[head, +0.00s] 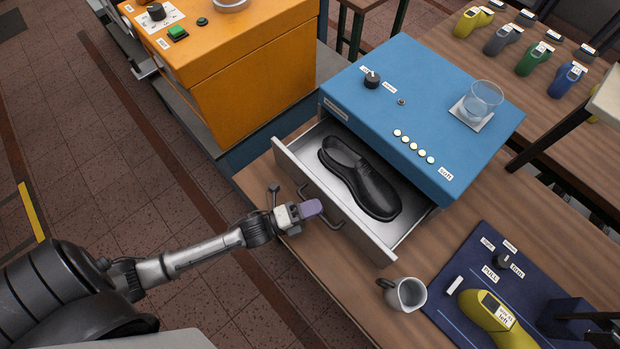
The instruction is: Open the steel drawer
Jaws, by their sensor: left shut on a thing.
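The steel drawer (337,208) stands pulled out of the blue box (420,110), toward the table's front-left edge. A black shoe (362,178) lies inside it. A bar handle (334,225) is on the drawer's front panel. My left gripper (312,208), with purple fingertips, is shut on the handle near its middle. The fingertips hide part of the handle.
A metal jug (406,294) stands right of the drawer's front corner. A navy panel (470,262) with a yellow shoe last (488,318) lies at bottom right. A glass (482,99) stands on the blue box. An orange machine (240,75) is at the upper left.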

